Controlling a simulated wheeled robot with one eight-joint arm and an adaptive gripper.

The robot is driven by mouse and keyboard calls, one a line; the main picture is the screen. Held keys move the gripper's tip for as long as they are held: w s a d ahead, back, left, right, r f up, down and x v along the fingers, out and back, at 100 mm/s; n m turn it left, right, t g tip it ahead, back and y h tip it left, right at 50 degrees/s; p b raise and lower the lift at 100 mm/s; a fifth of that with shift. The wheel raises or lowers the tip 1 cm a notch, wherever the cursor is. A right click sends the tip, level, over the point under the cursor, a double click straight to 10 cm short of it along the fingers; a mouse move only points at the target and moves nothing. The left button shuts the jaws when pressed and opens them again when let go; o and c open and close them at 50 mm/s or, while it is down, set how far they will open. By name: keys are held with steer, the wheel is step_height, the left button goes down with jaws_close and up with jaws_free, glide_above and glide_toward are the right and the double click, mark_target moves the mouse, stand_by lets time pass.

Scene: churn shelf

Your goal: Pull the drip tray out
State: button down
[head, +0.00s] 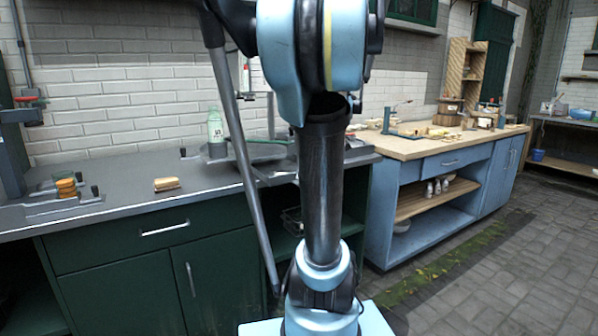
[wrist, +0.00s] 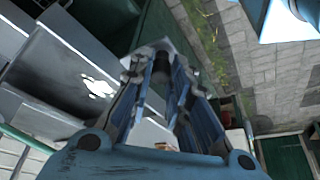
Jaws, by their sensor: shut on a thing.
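In the wrist view my gripper (wrist: 162,72) reaches up the picture with its two blue-and-black fingers on either side of a dark round knob (wrist: 160,68). The fingers are shut on this knob. A pale grey strip (wrist: 157,100) shows between the fingers below it and looks like part of the drip tray; most of it is hidden by my gripper. I cannot tell how far out the tray is. In the head view my own arm hides my gripper and the knob.
A grey counter (head: 130,205) tops green cabinets (head: 115,295). A green bottle (head: 215,126), a sponge-like block (head: 167,184) and a metal fixture with black knobs (head: 62,208) stand on it. A blue workbench (head: 410,195) is at right. The paved floor (head: 480,270) is open.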

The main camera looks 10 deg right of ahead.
steer(key=shift+s+d, duration=0.2)
steer(key=shift+s, duration=0.2)
steer(key=shift+r, duration=0.1)
steer(key=c, duration=1.5)
jaws_free()
steer(key=v, duration=1.1)
steer(key=shift+d+r, duration=0.2)
steer(key=shift+r, duration=0.15)
steer(key=s+a+f+m+h, duration=0.1)
steer(key=s+a+f+m, duration=0.2)
steer(key=f, duration=0.6)
steer(key=s+a+f+m+h, duration=0.1)
steer(key=s+a+f+m, duration=0.2)
steer(key=f, duration=0.7)
steer(key=s+a+f+m+h, duration=0.2)
steer(key=s+a+f+m, duration=0.2)
steer(key=s+f, duration=0.5)
steer(key=shift+s+a+f+m, duration=0.1)
steer(key=shift+f+m, duration=0.05)
steer(key=shift+m, duration=0.45)
steer(key=shift+s+f+m, duration=0.1)
steer(key=shift+f+m, duration=0.05)
steer(key=shift+m, duration=0.45)
